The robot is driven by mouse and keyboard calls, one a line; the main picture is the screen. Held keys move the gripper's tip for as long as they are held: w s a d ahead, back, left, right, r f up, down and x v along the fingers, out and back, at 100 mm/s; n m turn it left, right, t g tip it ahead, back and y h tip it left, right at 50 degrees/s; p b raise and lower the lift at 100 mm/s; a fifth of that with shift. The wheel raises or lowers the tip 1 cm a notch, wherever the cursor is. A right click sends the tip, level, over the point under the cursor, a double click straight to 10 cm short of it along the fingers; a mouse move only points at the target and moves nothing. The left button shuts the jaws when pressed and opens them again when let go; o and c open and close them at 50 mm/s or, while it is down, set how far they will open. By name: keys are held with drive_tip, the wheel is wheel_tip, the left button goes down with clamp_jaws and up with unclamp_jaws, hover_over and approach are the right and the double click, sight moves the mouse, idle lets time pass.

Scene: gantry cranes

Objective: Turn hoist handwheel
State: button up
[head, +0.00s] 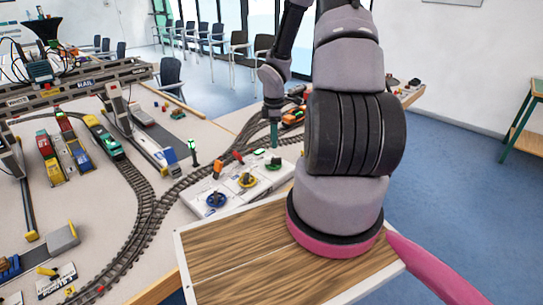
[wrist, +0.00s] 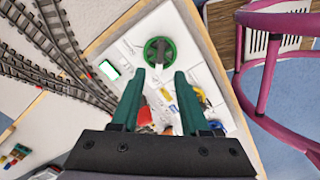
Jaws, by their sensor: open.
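A white control panel (head: 230,206) carries a blue handwheel (head: 216,200), a yellow handwheel (head: 247,181) and a green handwheel (head: 273,163). I cannot tell from any label which one is the hoist handwheel. In the wrist view the green handwheel (wrist: 160,52) lies just beyond the fingertips, roughly centred between them. My gripper (wrist: 158,74) is open and empty, its two green fingers apart. In the head view my gripper (head: 274,138) points down above the green handwheel end of the panel. The yellow handwheel (wrist: 201,98) is partly hidden behind the right finger.
Orange (head: 216,170) and red (head: 238,157) levers stand along the panel's back edge. Railway track (head: 150,215) curves past its left side. A gantry crane (head: 125,110) and model trains (head: 100,135) stand farther left. Blue floor is open at the right.

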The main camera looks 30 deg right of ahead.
sight(273, 163)
wheel_tip(273, 163, down, 8)
drive_tip(key=shift+r, duration=0.2)
clamp_jaws()
